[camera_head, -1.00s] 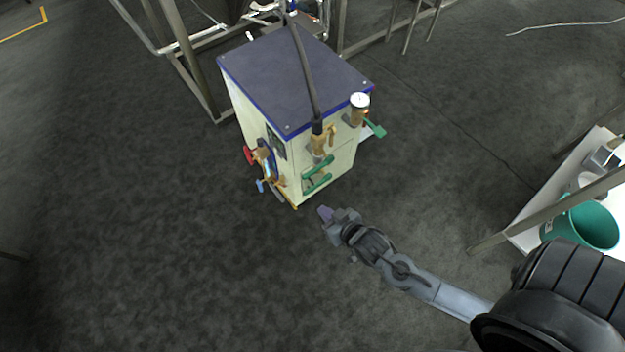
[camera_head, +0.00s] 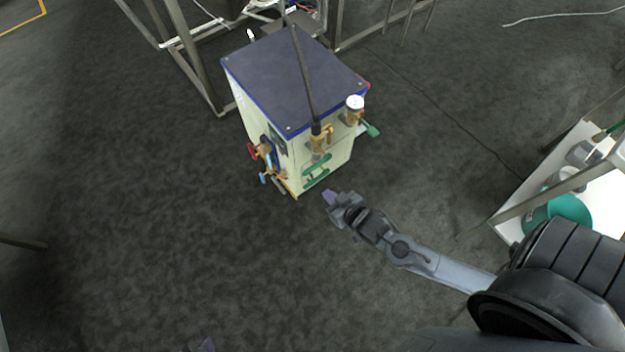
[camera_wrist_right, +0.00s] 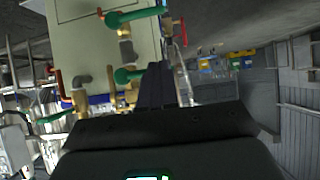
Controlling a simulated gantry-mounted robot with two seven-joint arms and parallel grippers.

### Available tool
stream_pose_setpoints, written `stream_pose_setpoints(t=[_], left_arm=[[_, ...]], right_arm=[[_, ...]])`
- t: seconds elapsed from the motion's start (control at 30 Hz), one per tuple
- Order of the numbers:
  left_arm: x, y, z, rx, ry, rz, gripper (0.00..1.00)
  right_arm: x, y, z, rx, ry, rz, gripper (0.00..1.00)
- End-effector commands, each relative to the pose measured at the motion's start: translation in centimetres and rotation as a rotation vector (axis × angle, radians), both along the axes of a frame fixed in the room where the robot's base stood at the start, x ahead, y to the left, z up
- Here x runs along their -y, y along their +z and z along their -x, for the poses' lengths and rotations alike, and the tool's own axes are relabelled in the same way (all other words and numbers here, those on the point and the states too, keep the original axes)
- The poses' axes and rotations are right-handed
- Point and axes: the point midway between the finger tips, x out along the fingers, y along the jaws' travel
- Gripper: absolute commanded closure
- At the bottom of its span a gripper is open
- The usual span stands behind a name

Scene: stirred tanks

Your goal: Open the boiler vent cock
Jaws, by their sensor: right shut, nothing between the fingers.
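The boiler (camera_head: 292,78) is a cream box with a dark, blue-edged top. Its right face carries brass fittings (camera_head: 318,141) with green handles (camera_head: 317,170). A green lever (camera_head: 370,129) sticks out below a round gauge (camera_head: 355,103). Red (camera_head: 253,151) and blue (camera_head: 264,179) handles are on the left face. I cannot tell which is the vent cock. My right gripper (camera_head: 330,197) is shut and empty, just off the boiler's lower front. In the right wrist view its fingers (camera_wrist_right: 156,86) point at the valves, near a green handle (camera_wrist_right: 128,75). A purplish tip (camera_head: 203,344), probably my left gripper, shows at the bottom edge.
A metal frame (camera_head: 212,100) stands behind the boiler. A white table (camera_head: 512,225) with a green bucket (camera_head: 568,208) is at the right. A black pipe (camera_head: 304,75) rises from the boiler's brass fitting. The dark floor left of the boiler is clear.

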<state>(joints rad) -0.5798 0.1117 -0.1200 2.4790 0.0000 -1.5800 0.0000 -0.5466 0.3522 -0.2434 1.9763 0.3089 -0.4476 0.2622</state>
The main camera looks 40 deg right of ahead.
Motion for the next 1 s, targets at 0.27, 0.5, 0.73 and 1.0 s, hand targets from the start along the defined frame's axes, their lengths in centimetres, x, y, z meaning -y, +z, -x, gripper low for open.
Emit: stream_pose_setpoints(t=[0.27, 0.5, 0.73, 1.0], left_arm=[[-0.1, -1.1, 0.0, 0.0, -0.004, -0.007, 0.57], [-0.3, -3.4, 0.0, 0.0, -0.008, -0.013, 0.57], [-0.3, -5.7, 0.0, 0.0, -0.008, -0.013, 0.57], [-0.2, -7.8, 0.0, 0.001, -0.004, -0.007, 0.57]], right_arm=[[0.1, -1.1, -1.3, 0.002, -0.001, 0.001, 1.0], [0.3, -3.5, -4.7, 0.004, -0.001, 0.001, 1.0], [0.6, -5.9, -8.2, 0.003, -0.001, 0.0, 1.0], [0.5, -8.8, -8.9, 0.0, 0.0, 0.0, 1.0]])
